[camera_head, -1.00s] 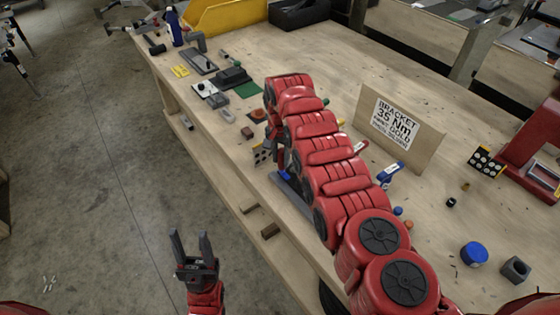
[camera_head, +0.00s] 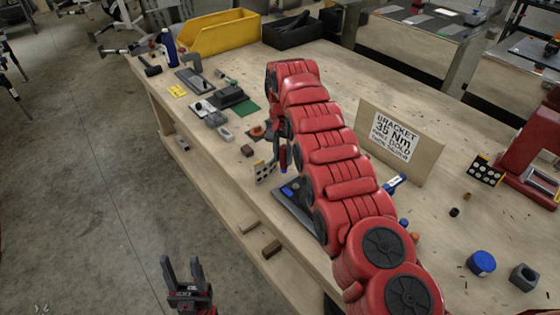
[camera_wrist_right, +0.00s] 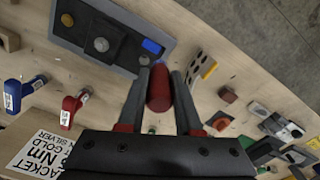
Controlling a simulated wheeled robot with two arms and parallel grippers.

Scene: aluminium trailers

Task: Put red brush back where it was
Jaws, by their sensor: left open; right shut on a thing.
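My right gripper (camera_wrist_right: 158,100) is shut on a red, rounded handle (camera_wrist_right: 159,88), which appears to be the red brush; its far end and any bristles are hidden. In the head view my right arm covers much of the bench, and the held thing is hard to make out at its end. The grip is above the bench, close to a dark grey plate (camera_wrist_right: 110,40) with a blue patch, which also shows in the head view (camera_head: 306,215). My left gripper (camera_head: 182,268) is open and empty, over the floor off the bench's front edge.
A card sign (camera_head: 398,138) stands behind my right arm. A perforated block (camera_head: 264,172) and several small parts lie along the front edge. A yellow bin (camera_head: 220,34) and a black bin (camera_head: 298,32) stand at the far end. A blue cap (camera_head: 481,263) lies at right.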

